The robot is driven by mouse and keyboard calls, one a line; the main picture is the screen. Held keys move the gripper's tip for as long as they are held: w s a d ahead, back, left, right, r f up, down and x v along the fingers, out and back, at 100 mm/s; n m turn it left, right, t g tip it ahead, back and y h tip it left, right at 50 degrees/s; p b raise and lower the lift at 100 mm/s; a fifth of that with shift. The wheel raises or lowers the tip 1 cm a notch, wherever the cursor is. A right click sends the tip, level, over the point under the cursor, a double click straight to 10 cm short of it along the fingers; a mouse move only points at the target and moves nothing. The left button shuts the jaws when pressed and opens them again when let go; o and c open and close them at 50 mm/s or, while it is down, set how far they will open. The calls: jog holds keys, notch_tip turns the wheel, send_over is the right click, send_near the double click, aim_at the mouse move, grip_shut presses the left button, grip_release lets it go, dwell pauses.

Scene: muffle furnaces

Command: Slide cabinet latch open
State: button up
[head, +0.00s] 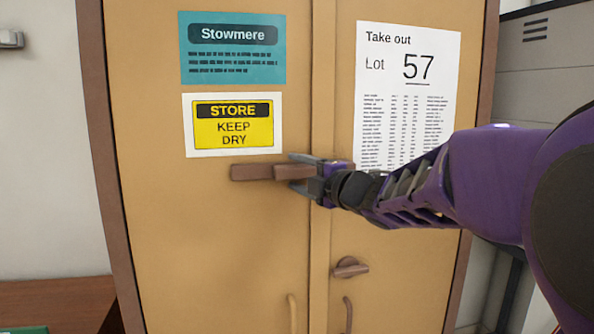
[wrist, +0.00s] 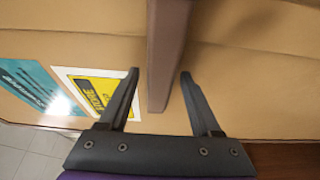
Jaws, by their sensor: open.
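The latch (head: 250,172) is a brown horizontal bar on the tan two-door cabinet (head: 215,230). It lies mostly on the left door, just below the yellow sign, and reaches toward the seam. My gripper (head: 298,172) is at the right part of the bar, by the seam, one finger above and one below. In the wrist view the bar (wrist: 167,55) runs in between the two open fingers (wrist: 158,76), with a visible gap on each side. The bar's right end is partly hidden by my gripper in the head view.
A brown turn knob (head: 350,267) sits lower on the right door. Two curved handles, left (head: 292,313) and right (head: 347,313), are near the seam below. A paper notice (head: 408,90) is on the right door. A grey unit (head: 548,60) stands at the right.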

jog(key=shift+w+a, duration=0.15)
jog(key=shift+w, duration=0.1)
grip_shut()
dwell(0.4)
dwell(1.1)
